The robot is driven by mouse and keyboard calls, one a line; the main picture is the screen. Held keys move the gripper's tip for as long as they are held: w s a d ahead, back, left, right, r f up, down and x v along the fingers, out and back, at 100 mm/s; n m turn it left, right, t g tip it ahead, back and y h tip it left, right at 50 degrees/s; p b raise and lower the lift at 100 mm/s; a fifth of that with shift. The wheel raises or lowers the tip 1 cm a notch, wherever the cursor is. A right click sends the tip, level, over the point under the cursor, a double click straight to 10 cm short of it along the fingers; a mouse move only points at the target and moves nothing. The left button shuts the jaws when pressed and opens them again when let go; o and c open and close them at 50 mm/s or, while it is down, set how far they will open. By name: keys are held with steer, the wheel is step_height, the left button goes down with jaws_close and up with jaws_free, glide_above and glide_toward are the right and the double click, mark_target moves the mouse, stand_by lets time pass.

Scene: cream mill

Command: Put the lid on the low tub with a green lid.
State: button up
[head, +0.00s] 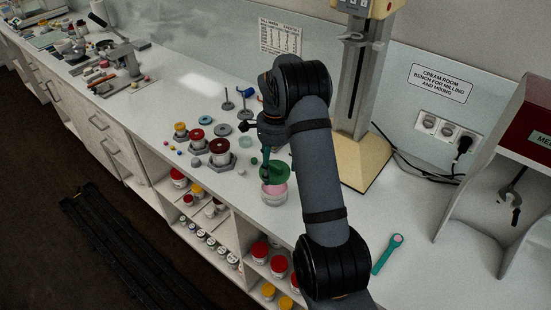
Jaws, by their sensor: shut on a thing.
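The low tub (273,195) stands on the white bench, clear-walled with pink contents showing. The green lid (280,172) is just above and behind the tub's mouth, apparently tilted, with the pink still visible in front of it. My gripper (266,170) points down at the lid's left edge and is shut on the lid. The fingertips are small and dark here, and my arm hides part of the bench behind. I cannot tell whether the lid touches the tub's rim.
Left of the tub, pots on grey hexagonal stands (219,154) and several small coloured balls sit close. A mixer stand with a cream base (362,165) is behind my arm. The bench's front edge is near the tub.

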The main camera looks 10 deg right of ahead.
steer(key=shift+w+f+b, duration=0.1)
steer(key=shift+f+b, duration=2.05)
steer(key=shift+f, duration=0.7)
steer(key=shift+r, duration=0.1)
steer(key=shift+a+b, duration=0.1)
steer(key=shift+b, duration=0.2)
steer(key=shift+f+b, duration=0.65)
steer(key=shift+b, duration=0.3)
steer(key=shift+c, duration=0.3)
stand_by(0.4)
steer(key=o, duration=0.9)
steer(key=shift+o, duration=0.4)
